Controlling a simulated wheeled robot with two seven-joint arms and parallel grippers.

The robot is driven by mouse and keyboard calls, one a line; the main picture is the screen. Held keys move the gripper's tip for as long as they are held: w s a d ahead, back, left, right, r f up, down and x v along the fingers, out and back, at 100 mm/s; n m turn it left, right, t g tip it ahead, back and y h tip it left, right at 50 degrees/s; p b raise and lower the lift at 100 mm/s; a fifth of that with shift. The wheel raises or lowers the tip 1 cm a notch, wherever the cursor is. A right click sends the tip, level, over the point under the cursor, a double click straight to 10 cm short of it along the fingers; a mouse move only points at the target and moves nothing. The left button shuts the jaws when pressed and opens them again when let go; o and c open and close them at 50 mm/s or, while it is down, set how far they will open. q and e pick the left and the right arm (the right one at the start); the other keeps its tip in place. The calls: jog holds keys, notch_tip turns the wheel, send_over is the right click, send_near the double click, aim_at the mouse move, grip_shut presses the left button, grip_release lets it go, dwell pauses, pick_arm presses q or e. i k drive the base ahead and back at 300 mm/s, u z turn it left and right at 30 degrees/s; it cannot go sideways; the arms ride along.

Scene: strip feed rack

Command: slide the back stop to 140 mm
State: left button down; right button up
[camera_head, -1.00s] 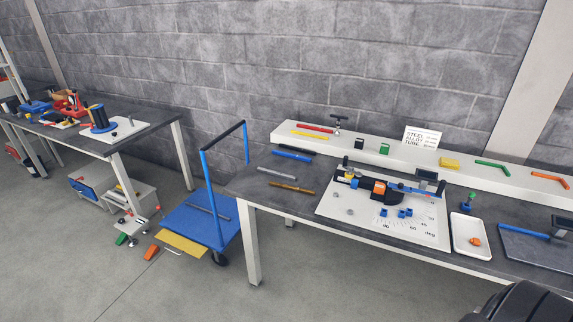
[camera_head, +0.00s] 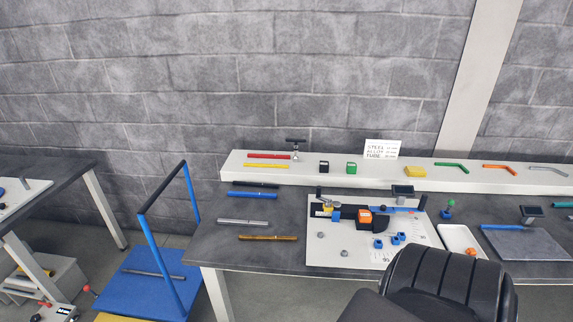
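A bending fixture stands on a white board (camera_head: 322,250) on the right-hand bench. It has a black body with an orange block (camera_head: 364,216), a blue bar (camera_head: 392,209) running right, and a yellow and grey part (camera_head: 328,209) at its left. A small dark display (camera_head: 402,190) stands behind the blue bar. Small blue blocks (camera_head: 398,238) lie in front, with printed marks nearby too small to read. I cannot tell which part is the back stop, nor any 140 mm mark. Neither of my grippers is in view.
A white shelf (camera_head: 300,177) along the bench back holds coloured bars, small blocks and a sign (camera_head: 382,149). Loose rods (camera_head: 268,238) lie left of the board. A white tray (camera_head: 443,233) and a grey plate (camera_head: 515,246) lie right. A blue cart (camera_head: 150,268) stands left of the bench.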

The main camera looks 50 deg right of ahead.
aim_at(325, 209)
jog(key=i, duration=1.85)
jog(key=z, duration=3.6)
